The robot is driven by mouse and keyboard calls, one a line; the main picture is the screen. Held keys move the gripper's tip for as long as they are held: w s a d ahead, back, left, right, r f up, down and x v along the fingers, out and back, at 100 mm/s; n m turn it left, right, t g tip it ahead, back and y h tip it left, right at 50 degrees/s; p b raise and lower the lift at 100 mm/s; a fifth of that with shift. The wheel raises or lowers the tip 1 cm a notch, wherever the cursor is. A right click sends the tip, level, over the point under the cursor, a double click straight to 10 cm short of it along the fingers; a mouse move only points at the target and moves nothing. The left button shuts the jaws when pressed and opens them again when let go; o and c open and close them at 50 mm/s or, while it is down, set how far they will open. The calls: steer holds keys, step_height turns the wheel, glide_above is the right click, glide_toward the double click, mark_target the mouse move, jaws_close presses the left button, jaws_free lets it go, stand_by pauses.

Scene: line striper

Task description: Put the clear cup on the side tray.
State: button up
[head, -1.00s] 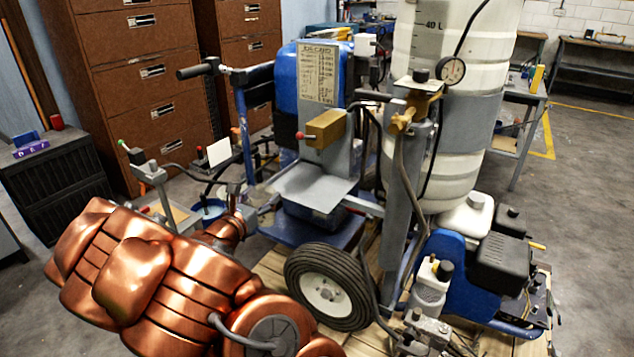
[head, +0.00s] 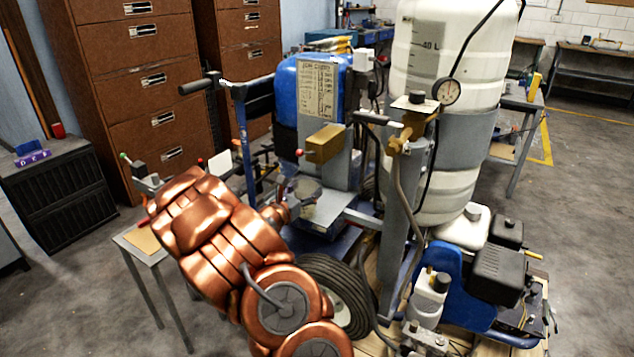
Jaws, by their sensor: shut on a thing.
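My copper-coloured arm reaches in from the bottom centre of the head view, and my gripper (head: 290,203) is at its far end. The gripper is shut on the clear cup (head: 308,190), a small see-through greyish cup just beyond the fingers. The cup looks roughly upright. It shows against the grey side tray (head: 327,208), a flat plate on the front of the striper. The cup is over or at the left part of the tray; I cannot tell whether it touches it. The wrist and arm hide part of the fingers.
A brass-coloured box (head: 325,143) with a red-tipped lever juts out above the tray. The handlebar (head: 200,86) is to its upper left. A black tyre (head: 340,290) is below, partly behind my arm. A small table (head: 140,243) stands at left, and a white tank (head: 445,70) at right.

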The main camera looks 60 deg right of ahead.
mark_target(312, 188)
steer(key=d, duration=0.2)
steer(key=shift+w+d, duration=0.1)
steer(key=shift+d, duration=0.3)
steer(key=d+p, duration=0.1)
steer(key=d, duration=0.3)
steer(key=shift+w+f+p, duration=0.1)
steer(key=shift+f+p, duration=0.35)
steer(key=shift+f, duration=0.35)
steer(key=shift+f, duration=0.15)
steer(key=o, duration=1.2)
steer(key=shift+c, duration=0.2)
